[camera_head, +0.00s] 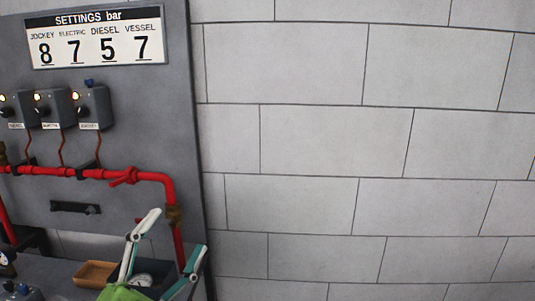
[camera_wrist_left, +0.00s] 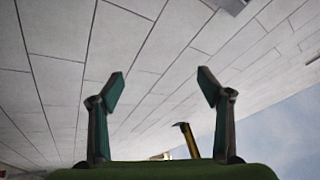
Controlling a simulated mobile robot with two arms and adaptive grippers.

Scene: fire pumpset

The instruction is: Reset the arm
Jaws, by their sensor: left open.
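My left gripper (camera_head: 178,231) shows at the bottom of the head view, in front of the lower right part of the grey panel. Its two pale and teal fingers point up and stand wide apart, with nothing between them. In the left wrist view the gripper (camera_wrist_left: 160,78) is also open and empty, its fingers spread against the block wall. A red pipe (camera_head: 177,245) runs down behind the fingers. I cannot tell the exact gap between gripper and pipe. My right gripper is in neither view.
The grey panel (camera_head: 130,140) carries a settings sign (camera_head: 97,36) and several switch boxes (camera_head: 93,107). An orange-brown tray (camera_head: 95,272) and a gauge (camera_head: 142,280) sit low by the gripper. A yellow-handled tool (camera_wrist_left: 189,145) shows in the wrist view. The block wall at right is clear.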

